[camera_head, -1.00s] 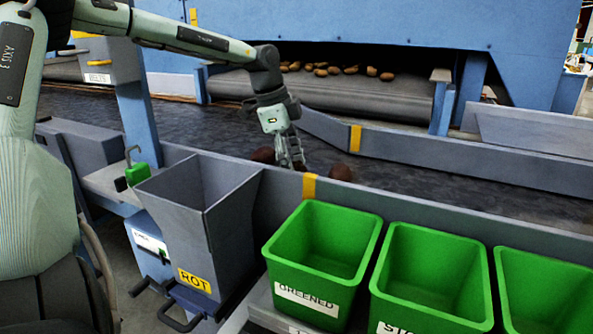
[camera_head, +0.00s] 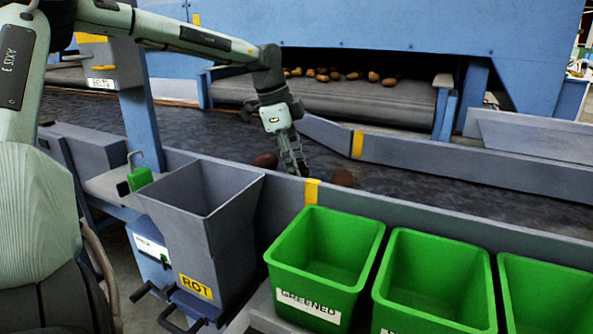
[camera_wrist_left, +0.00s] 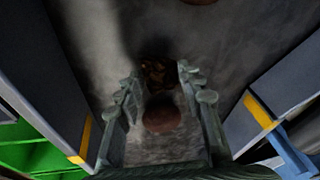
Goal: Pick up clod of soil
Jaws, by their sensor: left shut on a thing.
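My left gripper (camera_head: 298,168) reaches down to the dark belt just behind the near rail. In the left wrist view, a dark brown, rough lump (camera_wrist_left: 158,72), which looks like the clod of soil, sits between the fingertips of the left gripper (camera_wrist_left: 162,78). The gripper is shut on it. A smoother reddish-brown round lump (camera_wrist_left: 162,115) shows between the fingers, lower in that view. In the head view the clod cannot be made out, being hidden by the fingers and rail. My right gripper is not in view.
Brown lumps lie on the belt left (camera_head: 265,160) and right (camera_head: 343,178) of the gripper. The near rail (camera_head: 420,212) separates the belt from the green GREENED bin (camera_head: 325,245), more green bins and the grey ROT chute (camera_head: 215,215). Several potatoes (camera_head: 330,75) lie at the back.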

